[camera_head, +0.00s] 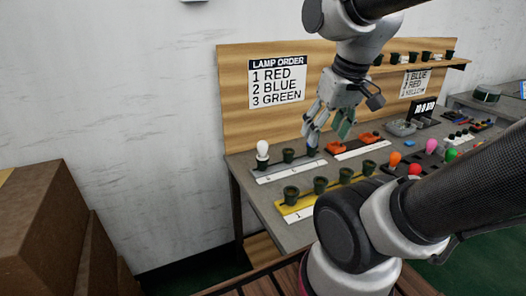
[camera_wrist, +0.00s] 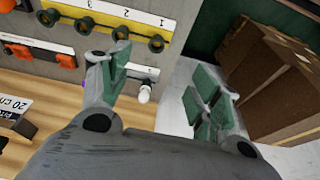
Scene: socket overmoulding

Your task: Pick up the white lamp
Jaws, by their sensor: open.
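The white lamp (camera_head: 262,148) stands upright in a dark socket at the left end of the rear white strip (camera_head: 290,172) in the head view. In the wrist view the white lamp (camera_wrist: 144,94) shows between my fingers, close to the left one in the picture. My gripper (camera_head: 326,127) is open and empty. In the head view it hangs above the table, to the right of the lamp and apart from it. In the wrist view my gripper (camera_wrist: 162,85) has its green-padded fingers spread wide.
Empty dark sockets line the yellow strip (camera_head: 297,214) at the front. Orange blocks (camera_head: 369,137) and coloured lamps (camera_head: 415,168) lie to the right. The wooden back panel (camera_head: 236,100) rises behind my gripper. Brown boxes (camera_head: 45,220) stand off the table at left.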

